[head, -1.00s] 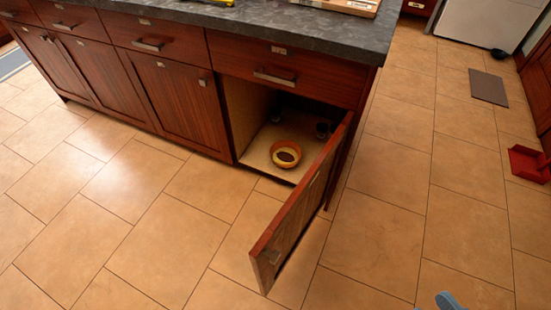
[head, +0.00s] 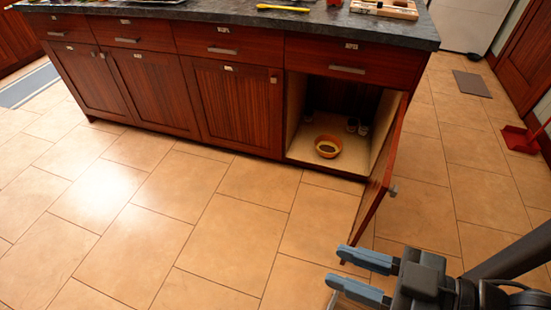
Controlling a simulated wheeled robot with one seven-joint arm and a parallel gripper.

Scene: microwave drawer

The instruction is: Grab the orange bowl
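The orange bowl (head: 328,147) sits upright on the floor of an open lower cabinet (head: 297,143), near its front edge. Its inside looks dark brown. My gripper (head: 338,268) is at the lower right, over the floor tiles. Its two blue-grey fingers point left and are apart, with nothing between them. It is in front of the cabinet and well short of the bowl. The open cabinet door (head: 383,165) stands out at the cabinet's right side, between the cabinet opening and the right part of the floor.
Small dark items (head: 357,126) stand behind and right of the bowl. The dark countertop (head: 220,30) runs above, with a yellow tool (head: 284,8) and a wooden board (head: 385,8). A red dustpan (head: 520,139) lies at the right. The tiled floor (head: 190,220) in front is clear.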

